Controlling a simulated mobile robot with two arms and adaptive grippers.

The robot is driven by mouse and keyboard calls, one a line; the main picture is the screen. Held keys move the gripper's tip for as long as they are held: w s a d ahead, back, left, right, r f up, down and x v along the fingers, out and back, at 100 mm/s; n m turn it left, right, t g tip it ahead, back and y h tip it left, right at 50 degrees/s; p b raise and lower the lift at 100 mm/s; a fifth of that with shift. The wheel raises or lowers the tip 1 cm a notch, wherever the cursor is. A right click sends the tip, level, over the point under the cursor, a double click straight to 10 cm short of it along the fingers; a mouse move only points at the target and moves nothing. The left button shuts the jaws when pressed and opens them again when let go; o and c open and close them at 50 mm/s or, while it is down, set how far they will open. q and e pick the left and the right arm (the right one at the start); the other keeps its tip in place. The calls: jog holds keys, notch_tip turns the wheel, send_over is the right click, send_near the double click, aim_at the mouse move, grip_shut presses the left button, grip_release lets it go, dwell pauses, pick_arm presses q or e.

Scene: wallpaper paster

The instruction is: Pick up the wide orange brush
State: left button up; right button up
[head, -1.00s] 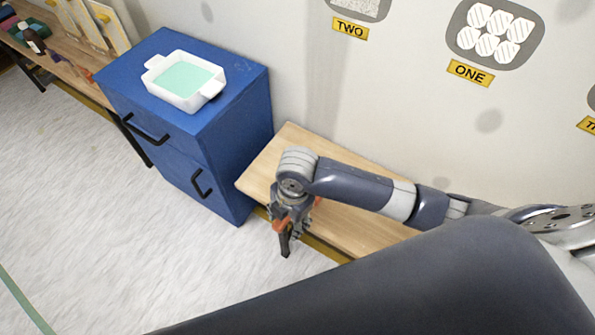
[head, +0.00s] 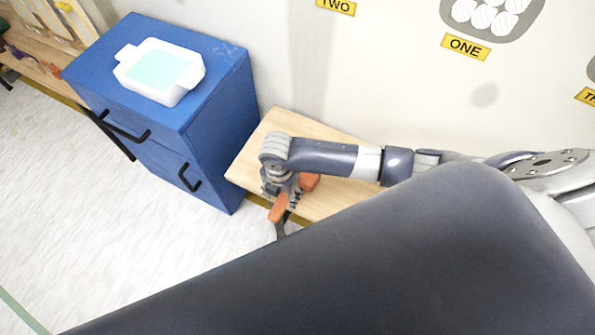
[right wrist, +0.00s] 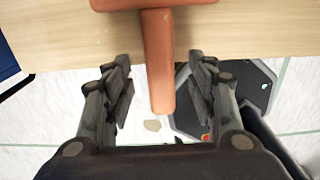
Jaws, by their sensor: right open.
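The wide orange brush lies on the light wooden table with its handle jutting out past the front edge. In the right wrist view its wide head (right wrist: 155,4) is at the top, cut off by the frame. Its handle (right wrist: 160,60) points down between the two fingers of my right gripper (right wrist: 160,75). The fingers are open, with a gap on each side of the handle. In the head view the orange brush head (head: 310,182) shows just right of my right gripper (head: 281,192), which partly hides the brush. My left gripper is not in view.
The wooden table (head: 345,203) stands against the wall. A blue cabinet (head: 222,130) with black handles is left of it, bearing a white tray (head: 178,95) of pale green content. A bench (head: 38,62) with tools is at far left. Pale floor (head: 90,230) is open in front.

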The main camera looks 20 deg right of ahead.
jog(key=shift+f, duration=1)
jog(key=shift+c, duration=0.3)
jog(key=c, duration=1.1)
jog(key=shift+r, duration=0.1)
jog(key=shift+w+r, duration=0.1)
jog(key=shift+r, duration=0.35)
notch_tip(320, 180, up, 2)
jog(key=shift+r, duration=0.2)
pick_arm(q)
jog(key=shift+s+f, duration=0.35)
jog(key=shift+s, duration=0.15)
pick_arm(e)
jog(key=s, duration=0.5)
jog(key=s+r, duration=0.1)
jog(key=s, duration=1)
jog(key=shift+s+a+r, duration=0.1)
jog(key=shift+a+r, duration=0.15)
jog(key=shift+a, duration=0.05)
